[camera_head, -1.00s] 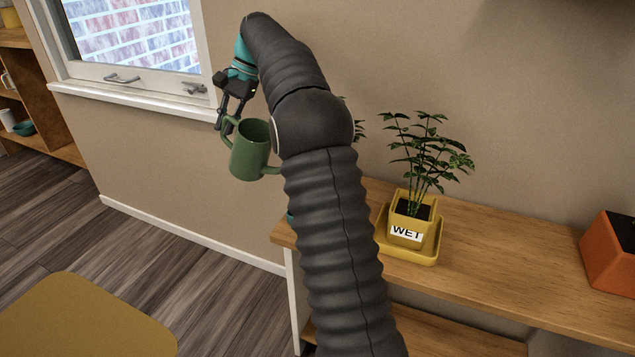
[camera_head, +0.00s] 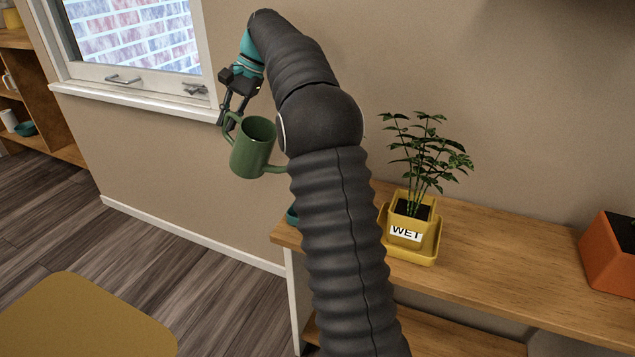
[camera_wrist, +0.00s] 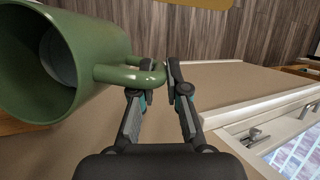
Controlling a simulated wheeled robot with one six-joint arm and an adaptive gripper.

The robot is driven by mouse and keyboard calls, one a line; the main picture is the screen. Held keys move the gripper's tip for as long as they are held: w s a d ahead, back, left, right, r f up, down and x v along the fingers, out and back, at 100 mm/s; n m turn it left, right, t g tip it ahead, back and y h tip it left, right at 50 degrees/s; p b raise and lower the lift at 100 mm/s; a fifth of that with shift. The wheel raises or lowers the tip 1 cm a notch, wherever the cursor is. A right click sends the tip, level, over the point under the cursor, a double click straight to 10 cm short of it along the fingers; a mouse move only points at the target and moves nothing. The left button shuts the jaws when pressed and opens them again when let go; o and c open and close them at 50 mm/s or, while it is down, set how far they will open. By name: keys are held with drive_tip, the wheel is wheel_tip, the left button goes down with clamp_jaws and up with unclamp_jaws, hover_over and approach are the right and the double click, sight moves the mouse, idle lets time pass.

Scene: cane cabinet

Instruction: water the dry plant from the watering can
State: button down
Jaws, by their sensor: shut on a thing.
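The green watering can (camera_head: 252,150) hangs in the air left of my arm, close to upright, its spout pointing right behind my arm. My gripper (camera_head: 228,116) is shut on its handle at the can's left. In the wrist view the can (camera_wrist: 95,45) fills the left side, and the handle is between the fingertips (camera_wrist: 162,72). A plant in a yellow pot (camera_head: 408,228) labelled "WET" stands on a yellow saucer. A teal edge (camera_head: 291,215) shows beside my arm; the rest is hidden. No plant labelled dry is visible.
The wooden shelf (camera_head: 500,265) runs right under the pots. An orange pot (camera_head: 610,252) stands at its right. A window (camera_head: 135,40) is at the upper left, and a yellow-brown surface (camera_head: 85,320) at the lower left. Floor beneath the can is clear.

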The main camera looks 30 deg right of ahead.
sight(225, 132)
drive_tip(key=shift+s+d+r+t, duration=0.2)
drive_tip(key=shift+s+r, duration=0.1)
drive_tip(key=shift+r, duration=0.15)
drive_tip(key=shift+s+d+r+t, duration=0.15)
drive_tip(key=shift+s+r, duration=0.1)
drive_tip(key=shift+r, duration=0.2)
idle(1.2)
drive_tip(key=shift+w+a+f, duration=0.15)
drive_tip(key=shift+a+f, duration=0.05)
drive_tip(key=shift+f, duration=0.1)
drive_tip(key=w+f+g, duration=0.1)
drive_tip(key=f, duration=0.1)
drive_tip(key=w+f, duration=0.1)
drive_tip(key=w+a+f+g+h, duration=0.1)
drive_tip(key=f, duration=0.1)
drive_tip(key=shift+w+f+m+g, duration=0.1)
drive_tip(key=shift+f+m+g, duration=0.2)
drive_tip(key=shift+g, duration=0.05)
drive_tip(key=shift+w+a+f+g+h, duration=0.25)
drive_tip(key=shift+w+f+g, duration=0.1)
drive_tip(key=shift+f, duration=0.55)
drive_tip(key=shift+w+a+f+g+h, duration=0.2)
drive_tip(key=shift+w+a+f+g, duration=0.15)
drive_tip(key=shift+f, duration=0.5)
drive_tip(key=shift+w+a+f+g+h, duration=0.25)
drive_tip(key=shift+f+g, duration=0.15)
drive_tip(key=shift+f, duration=0.5)
